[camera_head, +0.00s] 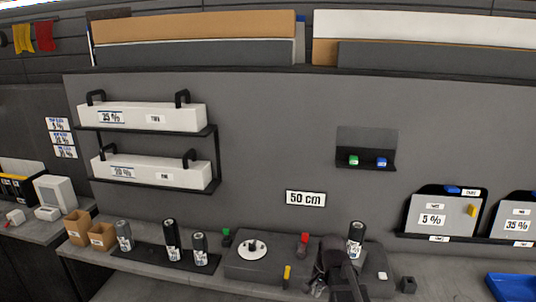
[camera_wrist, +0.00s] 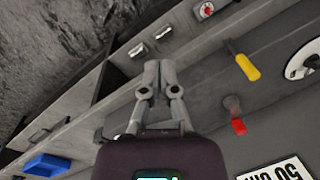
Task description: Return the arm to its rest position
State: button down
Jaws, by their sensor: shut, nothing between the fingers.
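My gripper (camera_wrist: 160,68) is in the middle of the wrist view, its two grey fingers together with nothing between them. In the head view my dark arm is over the workbench at the lower right of centre, and my gripper (camera_head: 318,289) shows small at its left, near the bench's front. The bench (camera_head: 222,280) lies below and around it. I cannot tell the exact height of the gripper above the bench.
A grey block with a white disc (camera_head: 253,248), a yellow-handled tool (camera_head: 287,273) and a red-topped item (camera_head: 304,240) are left of my arm. A black can (camera_head: 356,236) stands behind it. A blue tray (camera_head: 512,287) is at right. Several cans stand farther left.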

jog(key=s+d+n+h, duration=0.1)
jog(key=s+d+n, duration=0.1)
jog(key=s+n, duration=0.5)
jog(key=shift+s+f+n+h+b, duration=0.35)
jog(key=shift+f+n+h, duration=0.1)
jog(key=shift+n, duration=0.15)
